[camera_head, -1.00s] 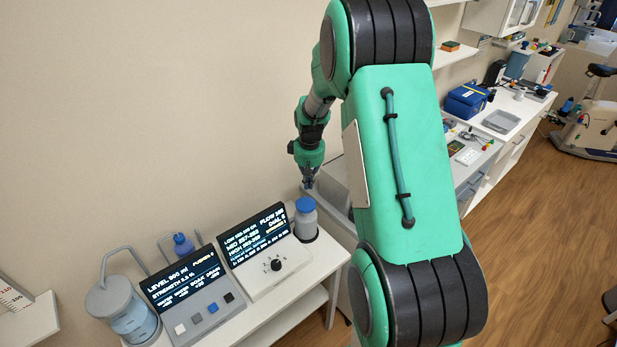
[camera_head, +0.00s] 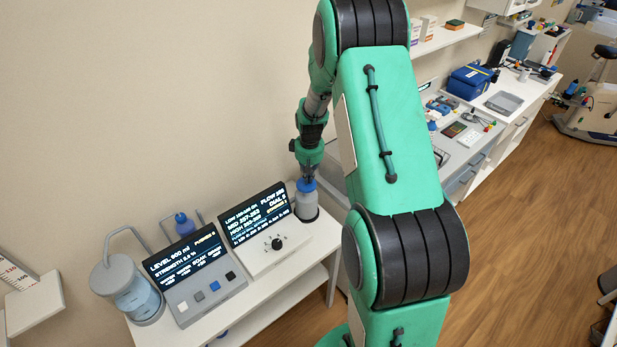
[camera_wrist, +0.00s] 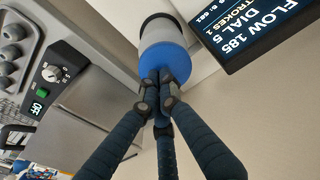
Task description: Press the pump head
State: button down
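The blue pump head (camera_head: 307,186) tops a grey bottle (camera_head: 306,204) at the right end of the white bench. In the wrist view the blue pump head (camera_wrist: 163,64) is at top centre with the grey bottle (camera_wrist: 162,30) beyond it. My gripper (camera_head: 308,177) is directly above the head in the head view. In the wrist view my gripper's (camera_wrist: 158,84) dark fingers are drawn together with nothing between them. Their tips overlap the blue head's near edge; whether they press it down I cannot tell.
A lit screen panel (camera_head: 253,215) with a dial stands left of the bottle; in the wrist view the screen (camera_wrist: 250,30) reads flow 185, dial 5, strokes 1. Another console (camera_head: 190,270), a blue-topped bottle (camera_head: 184,225) and a clear jar (camera_head: 135,296) stand further left. The wall is close behind.

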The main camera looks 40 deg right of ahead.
aim_at(309, 186)
jog(key=shift+f+b, duration=0.7)
jog(key=shift+f, duration=1.1)
jog(key=shift+r, duration=0.1)
notch_tip(309, 186, up, 14)
jog(key=s+p, duration=0.1)
jog(key=p, duration=0.1)
jog(key=shift+a, duration=0.3)
jog(key=shift+s, duration=0.1)
